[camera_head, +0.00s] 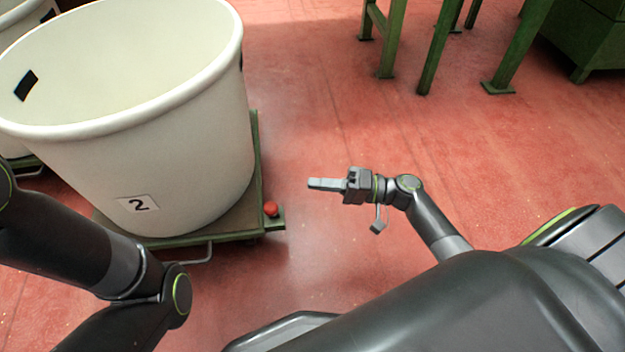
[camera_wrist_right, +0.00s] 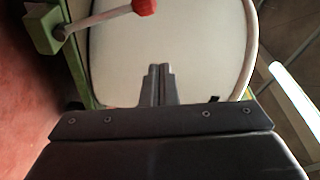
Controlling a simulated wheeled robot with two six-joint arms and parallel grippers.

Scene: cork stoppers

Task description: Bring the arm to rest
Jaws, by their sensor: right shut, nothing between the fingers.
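My right gripper (camera_head: 326,184) is shut and empty in the head view, held in free air to the right of a big white tub. In the right wrist view its two fingers (camera_wrist_right: 159,85) lie together with nothing between them, pointing at the tub's pale side. My right arm (camera_head: 432,217) reaches out from my body at the lower right. My left arm shows at the lower left, but its gripper is outside the view.
The white tub (camera_head: 190,140) marked 2 stands on a green wheeled cart (camera_head: 256,170). A red ball-shaped knob (camera_head: 271,209) is at the cart's corner, left of my right gripper; it also shows in the wrist view (camera_wrist_right: 144,6). Green table legs (camera_head: 435,50) stand behind. Red floor (camera_head: 320,110) is clear between.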

